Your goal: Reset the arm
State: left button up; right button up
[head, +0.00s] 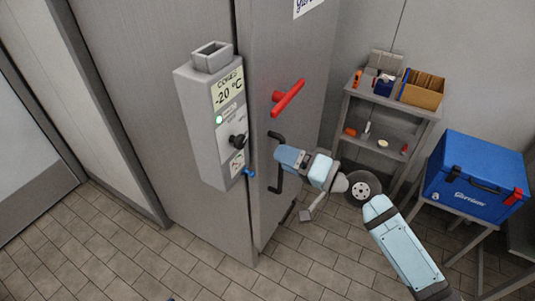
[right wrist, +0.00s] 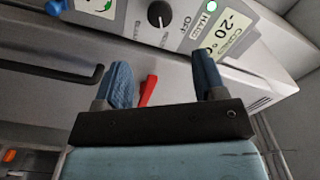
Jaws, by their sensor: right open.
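My right gripper (head: 283,158) is in front of the grey cabinet door, close to the black bar handle (head: 275,186), part of which it hides. In the right wrist view my right gripper (right wrist: 163,80) has its two blue fingers apart, with nothing held between them. The black handle (right wrist: 78,86) lies to the left of the fingers there, outside them. A red lever (right wrist: 147,92) shows behind the gap. In the head view the red lever (head: 288,98) is above the gripper. My left gripper is not in view.
A grey control box (head: 203,135) with a -20 °C label and dark knob (head: 238,141) juts out left of the gripper. A grey shelf (head: 389,112) with small items and a blue cool box (head: 468,178) stand right. Tiled floor (head: 110,245) is clear at front left.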

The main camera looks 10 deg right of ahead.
jog(key=shift+v, duration=0.8)
jog(key=s+d+f+n+h, duration=0.1)
jog(key=s+d+f+h, duration=0.2)
jog(key=s+f, duration=0.3)
jog(key=s+d+f+n+h+p, duration=0.1)
jog(key=s+d+f+h, duration=0.2)
jog(key=s+f, duration=0.4)
jog(key=s+d+f+n+h+p, duration=0.1)
jog(key=s+f+h, duration=0.4)
jog(key=f, duration=0.8)
jog(key=shift+s+d+f+n, duration=0.2)
jog(key=shift+s+d+n, duration=0.4)
jog(key=shift+s+d, duration=0.35)
